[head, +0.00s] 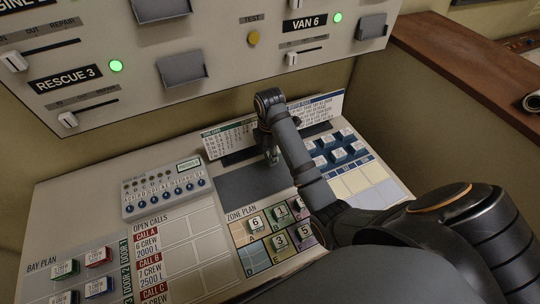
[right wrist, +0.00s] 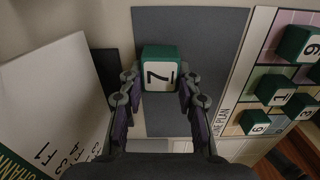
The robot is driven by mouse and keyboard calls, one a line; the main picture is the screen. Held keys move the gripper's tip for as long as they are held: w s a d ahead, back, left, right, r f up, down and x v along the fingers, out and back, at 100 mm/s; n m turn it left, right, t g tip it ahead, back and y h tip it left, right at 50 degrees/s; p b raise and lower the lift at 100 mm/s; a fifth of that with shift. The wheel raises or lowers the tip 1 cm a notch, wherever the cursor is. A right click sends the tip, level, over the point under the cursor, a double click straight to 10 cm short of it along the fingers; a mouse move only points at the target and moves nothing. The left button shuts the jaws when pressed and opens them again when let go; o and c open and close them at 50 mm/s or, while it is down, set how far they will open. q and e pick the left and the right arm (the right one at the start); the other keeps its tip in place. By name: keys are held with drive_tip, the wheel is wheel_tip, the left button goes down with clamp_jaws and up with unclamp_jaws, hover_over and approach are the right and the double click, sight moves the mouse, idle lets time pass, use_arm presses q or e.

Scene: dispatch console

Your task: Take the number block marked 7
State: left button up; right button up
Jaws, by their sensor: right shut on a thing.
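The number block marked 7 (right wrist: 160,74) is green with a white face and a black 7. It sits between the fingers of my right gripper (right wrist: 159,82), which is shut on it. In the head view my right gripper (head: 271,157) is over the back of the desk, by the dark grey pad (head: 236,187); the arm hides part of that area. The block is small and mostly hidden there. The right wrist view shows the pad (right wrist: 210,50) behind the block; I cannot tell whether they touch. My left gripper is not in view.
Several other number blocks, such as the 6 (head: 256,224), stand on the zone plan (head: 284,254). A blue-block group (head: 338,149) is at the right. A switch box (head: 165,188) and coloured crew blocks (head: 98,257) are at the left. The wall panel (head: 215,45) overhangs the back.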

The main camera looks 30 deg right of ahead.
drive_tip(key=s+a+r+p, duration=0.1)
drive_tip(key=s+r+p, duration=0.9)
drive_tip(key=s, duration=0.4)
drive_tip(key=shift+p, duration=0.6)
